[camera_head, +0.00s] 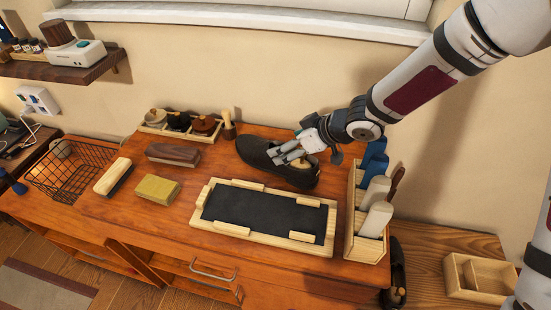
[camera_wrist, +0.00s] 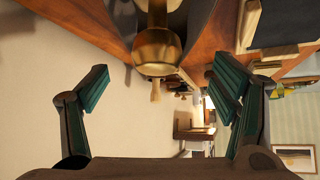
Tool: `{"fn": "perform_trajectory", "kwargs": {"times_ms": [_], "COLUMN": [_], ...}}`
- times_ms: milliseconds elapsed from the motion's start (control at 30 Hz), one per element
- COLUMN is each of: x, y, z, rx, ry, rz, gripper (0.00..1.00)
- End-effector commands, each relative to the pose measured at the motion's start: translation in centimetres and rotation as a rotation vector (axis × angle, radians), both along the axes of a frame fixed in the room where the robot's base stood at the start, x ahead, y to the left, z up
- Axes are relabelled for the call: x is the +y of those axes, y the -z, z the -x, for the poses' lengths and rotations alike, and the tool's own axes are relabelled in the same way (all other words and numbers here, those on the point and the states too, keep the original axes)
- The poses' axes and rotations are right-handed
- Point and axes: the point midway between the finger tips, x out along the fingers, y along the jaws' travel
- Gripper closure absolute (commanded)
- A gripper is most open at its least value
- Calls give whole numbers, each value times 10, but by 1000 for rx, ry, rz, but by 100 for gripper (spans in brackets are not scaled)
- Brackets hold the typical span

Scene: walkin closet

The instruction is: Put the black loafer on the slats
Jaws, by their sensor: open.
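The black loafer (camera_head: 254,151) lies on the orange-brown wooden worktop behind the dark tray, with a wooden shoe tree in it. My gripper (camera_head: 290,156) is over the loafer, its fingers partly hiding it. In the wrist view my gripper (camera_wrist: 158,80) is open, with a finger on each side of the brass-coloured rounded knob of the shoe tree (camera_wrist: 158,50). I cannot tell whether the fingers touch the shoe. No surface is clearly the slats; a lower wooden bench (camera_head: 428,242) with plank lines stands at the right.
A wood-framed tray with a black mat (camera_head: 262,212) lies in front of the loafer. Another dark shoe (camera_head: 397,268) and a divided box (camera_head: 477,278) are at lower right. Brushes and a wire basket (camera_head: 70,168) are left.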

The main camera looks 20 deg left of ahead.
Motion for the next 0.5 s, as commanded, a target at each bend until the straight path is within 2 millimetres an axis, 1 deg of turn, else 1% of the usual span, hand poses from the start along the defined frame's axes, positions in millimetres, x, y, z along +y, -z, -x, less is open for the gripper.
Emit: {"fn": "perform_trajectory", "kwargs": {"times_ms": [100,233,367,500], "x": [12,22,27,28], "y": [15,26,32,33], "z": [-4,-9,-12,-12], "rx": [2,1,0,-1], "ry": [-4,-4,-1,-1], "rz": [1,0,0,0], "gripper": [20,20,20,20]}}
